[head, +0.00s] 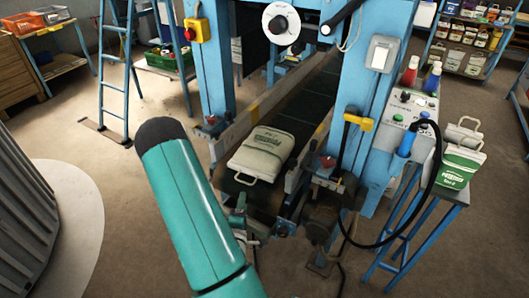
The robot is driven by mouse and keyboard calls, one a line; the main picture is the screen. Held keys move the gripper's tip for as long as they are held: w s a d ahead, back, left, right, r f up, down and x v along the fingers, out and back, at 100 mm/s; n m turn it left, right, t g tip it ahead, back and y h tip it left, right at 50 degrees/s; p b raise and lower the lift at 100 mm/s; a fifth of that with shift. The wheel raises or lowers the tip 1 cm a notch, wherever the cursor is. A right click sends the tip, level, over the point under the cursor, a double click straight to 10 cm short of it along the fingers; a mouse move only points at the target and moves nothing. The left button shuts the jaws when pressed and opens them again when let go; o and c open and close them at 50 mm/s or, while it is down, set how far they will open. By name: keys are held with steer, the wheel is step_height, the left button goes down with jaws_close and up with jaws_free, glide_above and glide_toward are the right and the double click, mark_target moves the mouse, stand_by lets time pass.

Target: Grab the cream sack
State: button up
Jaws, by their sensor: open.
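The cream sack (262,153) lies flat on the dark conveyor belt (302,108) in the head view, near the belt's front end. It has a green printed panel and a pale handle at its near edge. My teal arm (192,213) with its black rounded joint stands in front, left of the sack and apart from it in the picture. I cannot make out my gripper's fingers; small dark and greenish parts show beside the arm, below the sack, and I cannot tell what they are. Nothing covers the top of the sack.
Blue machine posts (368,110) flank the belt. A control box (412,108) with a black cable stands at right, beside a green-and-white sack (457,168) on a blue stand. A blue ladder (114,70) stands at left. The floor between ladder and machine is mostly clear.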

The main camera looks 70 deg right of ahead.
glide_toward(250, 173)
steer(key=x, duration=0.9)
steer(key=shift+w+d+f, duration=0.1)
steer(key=shift+d+f, duration=0.05)
steer(key=shift+d, duration=0.25)
jaws_close()
stand_by(0.9)
